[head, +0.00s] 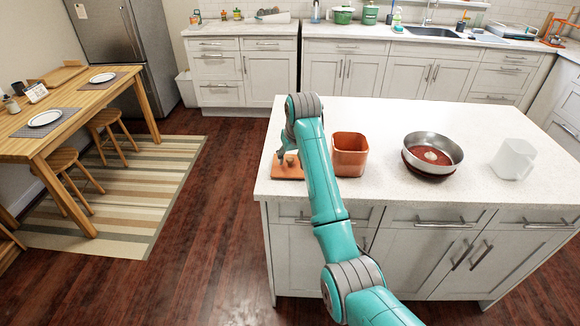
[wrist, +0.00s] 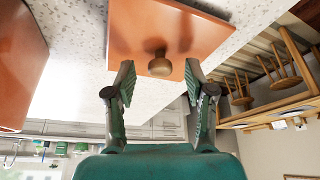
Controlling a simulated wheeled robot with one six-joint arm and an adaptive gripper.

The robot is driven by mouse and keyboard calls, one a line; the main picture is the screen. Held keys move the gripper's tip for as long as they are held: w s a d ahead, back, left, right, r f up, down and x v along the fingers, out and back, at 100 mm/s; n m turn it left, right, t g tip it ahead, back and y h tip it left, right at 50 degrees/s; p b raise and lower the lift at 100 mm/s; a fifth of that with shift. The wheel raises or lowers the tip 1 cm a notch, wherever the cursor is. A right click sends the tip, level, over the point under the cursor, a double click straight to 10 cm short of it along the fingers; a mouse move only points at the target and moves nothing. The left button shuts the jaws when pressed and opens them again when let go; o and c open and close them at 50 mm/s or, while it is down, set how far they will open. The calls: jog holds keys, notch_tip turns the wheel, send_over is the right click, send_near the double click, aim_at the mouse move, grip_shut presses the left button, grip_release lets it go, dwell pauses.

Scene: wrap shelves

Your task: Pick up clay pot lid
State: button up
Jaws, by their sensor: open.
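The clay pot lid (head: 288,172) is a flat orange square that lies on the white island counter, left of the clay pot. In the wrist view the lid (wrist: 205,35) shows its round brown knob (wrist: 160,65). My gripper (wrist: 157,75) is open, with its two fingertips on either side of the knob and nothing held. In the head view my gripper (head: 286,158) is small and partly hidden by my arm, just over the lid. I cannot tell whether the fingers touch the lid.
The open orange clay pot (head: 350,156) stands right of the lid, and its side shows in the wrist view (wrist: 20,70). A metal pan (head: 432,150) and a white pitcher (head: 513,159) stand farther right on the counter (head: 300,240). A wooden dining table (head: 70,110) is at the left.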

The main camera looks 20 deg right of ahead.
jog(key=shift+w+f, duration=0.15)
jog(key=shift+f, duration=0.15)
grip_shut()
jog(key=shift+r, duration=0.1)
